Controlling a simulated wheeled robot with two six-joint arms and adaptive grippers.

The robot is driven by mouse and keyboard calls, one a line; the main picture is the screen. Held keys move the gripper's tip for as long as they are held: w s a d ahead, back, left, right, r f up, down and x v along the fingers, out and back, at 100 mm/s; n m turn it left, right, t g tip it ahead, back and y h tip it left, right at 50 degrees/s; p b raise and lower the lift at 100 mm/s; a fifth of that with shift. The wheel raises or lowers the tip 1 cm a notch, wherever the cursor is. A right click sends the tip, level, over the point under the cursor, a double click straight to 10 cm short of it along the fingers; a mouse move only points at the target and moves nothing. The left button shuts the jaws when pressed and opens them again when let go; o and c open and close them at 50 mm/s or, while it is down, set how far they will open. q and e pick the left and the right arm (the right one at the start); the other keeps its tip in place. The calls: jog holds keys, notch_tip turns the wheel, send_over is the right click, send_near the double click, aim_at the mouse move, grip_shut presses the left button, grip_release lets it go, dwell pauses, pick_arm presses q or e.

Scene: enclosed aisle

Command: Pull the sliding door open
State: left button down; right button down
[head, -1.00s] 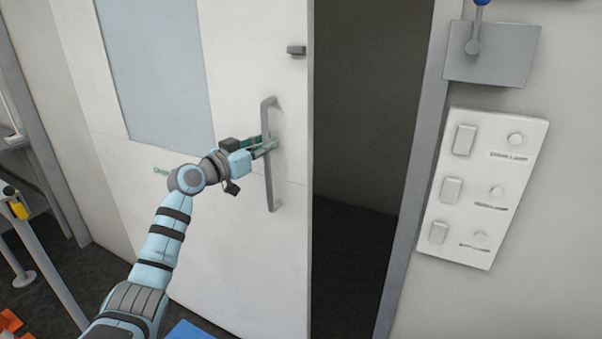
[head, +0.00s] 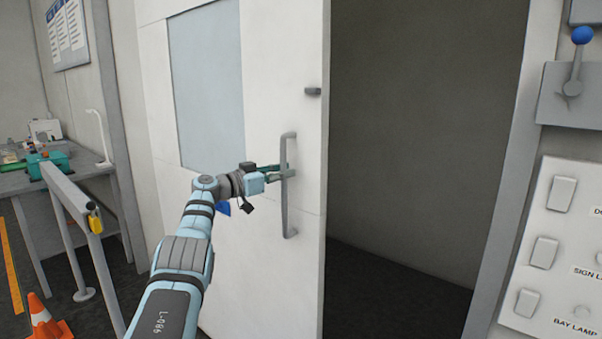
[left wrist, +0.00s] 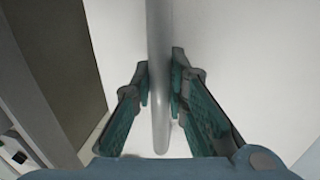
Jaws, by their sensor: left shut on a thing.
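The white sliding door (head: 265,265) has a grey-blue window panel and a grey vertical bar handle (head: 289,215) near its right edge. It stands partly open, with a wide dark doorway (head: 410,150) to its right. My left gripper (head: 283,174) is shut on the handle around its middle. In the left wrist view the handle (left wrist: 160,60) runs between the two teal-padded fingers (left wrist: 160,95), which press on it from both sides. My right gripper is in neither view.
A grey door frame (head: 508,180) edges the opening on the right, beside a white switch panel (head: 545,250) and a blue-knobbed lever (head: 580,55). At left are a grey rail (head: 85,220), a workbench (head: 20,180) and an orange cone (head: 42,318).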

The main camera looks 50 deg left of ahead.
pick_arm(q)
jog(key=shift+f, duration=0.1)
jog(key=c, duration=1.6)
grip_release()
jog(key=shift+a+f, duration=0.1)
jog(key=shift+a, duration=0.1)
jog(key=shift+o, duration=0.2)
jog(key=shift+w+d, duration=0.1)
jog(key=shift+d, duration=0.1)
